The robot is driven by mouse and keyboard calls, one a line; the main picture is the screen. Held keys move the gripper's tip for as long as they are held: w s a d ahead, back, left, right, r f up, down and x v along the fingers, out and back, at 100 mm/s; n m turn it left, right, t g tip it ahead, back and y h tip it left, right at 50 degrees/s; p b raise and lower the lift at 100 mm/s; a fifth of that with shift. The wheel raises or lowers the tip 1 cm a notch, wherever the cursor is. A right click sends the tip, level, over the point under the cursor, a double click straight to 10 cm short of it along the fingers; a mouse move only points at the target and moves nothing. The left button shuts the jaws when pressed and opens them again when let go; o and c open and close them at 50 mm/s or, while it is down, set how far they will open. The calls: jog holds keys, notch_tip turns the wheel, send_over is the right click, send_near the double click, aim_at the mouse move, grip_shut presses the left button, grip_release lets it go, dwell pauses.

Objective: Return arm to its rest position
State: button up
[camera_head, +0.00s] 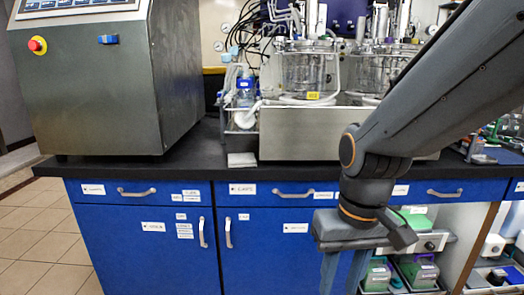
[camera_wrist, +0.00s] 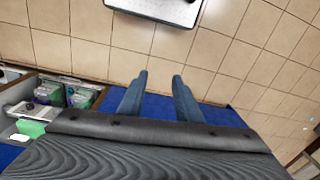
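My arm reaches in from the upper right in the head view. My gripper (camera_head: 343,274) hangs with its fingers pointing down, in front of the blue cabinet doors and below the bench edge. Its fingertips run to the bottom of the picture. In the wrist view my gripper (camera_wrist: 159,78) shows two blue-grey fingers apart, with nothing between them. The tiled floor (camera_wrist: 75,22) lies beyond the fingertips.
The black bench top (camera_head: 130,168) carries a grey control cabinet (camera_head: 90,85) and glass bioreactor vessels (camera_head: 305,72). Blue cabinets (camera_head: 150,255) stand below it. An open shelf with green-topped boxes (camera_head: 418,270) is right of my gripper. Tiled floor (camera_head: 40,240) is clear at left.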

jog(key=s+d+r+m+p, duration=0.1)
jog(key=d+r+p, duration=0.4)
jog(key=p, duration=0.7)
jog(key=shift+s+d+r+h+p, duration=0.15)
jog(key=shift+s+r+h+p, duration=0.2)
jog(key=shift+r, duration=0.2)
dwell(0.3)
